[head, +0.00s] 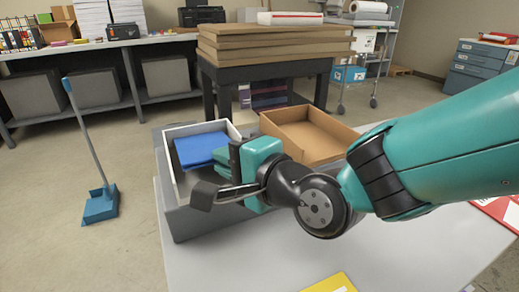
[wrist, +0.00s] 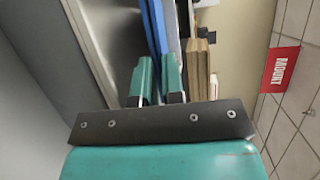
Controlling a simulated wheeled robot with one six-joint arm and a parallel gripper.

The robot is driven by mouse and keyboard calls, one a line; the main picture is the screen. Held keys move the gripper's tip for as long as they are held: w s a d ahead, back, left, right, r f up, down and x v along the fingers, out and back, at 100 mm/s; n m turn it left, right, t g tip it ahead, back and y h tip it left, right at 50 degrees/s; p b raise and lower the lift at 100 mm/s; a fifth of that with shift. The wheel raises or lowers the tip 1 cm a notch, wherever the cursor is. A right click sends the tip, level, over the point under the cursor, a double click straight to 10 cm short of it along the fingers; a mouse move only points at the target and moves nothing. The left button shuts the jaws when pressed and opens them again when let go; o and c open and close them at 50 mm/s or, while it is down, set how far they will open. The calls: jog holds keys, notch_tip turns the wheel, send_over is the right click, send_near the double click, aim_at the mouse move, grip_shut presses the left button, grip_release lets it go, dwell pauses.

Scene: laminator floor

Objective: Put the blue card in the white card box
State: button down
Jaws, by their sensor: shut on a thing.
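The blue card (head: 198,150) is held by my gripper (head: 228,162), whose teal fingers close on its near right edge. The card shows flat within the outline of the white card box (head: 196,128); I cannot tell whether it touches the bottom. In the wrist view the blue card (wrist: 153,28) extends away from between the two fingers (wrist: 156,82). The box stands on a grey block at the left of the table. My gripper and wrist hide the box's near right part.
A tan open box (head: 318,132) stands just right of the white box. A yellow card (head: 332,284) lies at the table's front edge, and a red and white item (head: 499,211) at its right. The grey tabletop (head: 400,258) between is clear. Stacked brown boards (head: 272,45) stand behind.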

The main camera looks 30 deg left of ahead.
jog(key=c, duration=1.1)
grip_release()
jog(key=shift+c, duration=0.2)
jog(key=shift+d, duration=0.1)
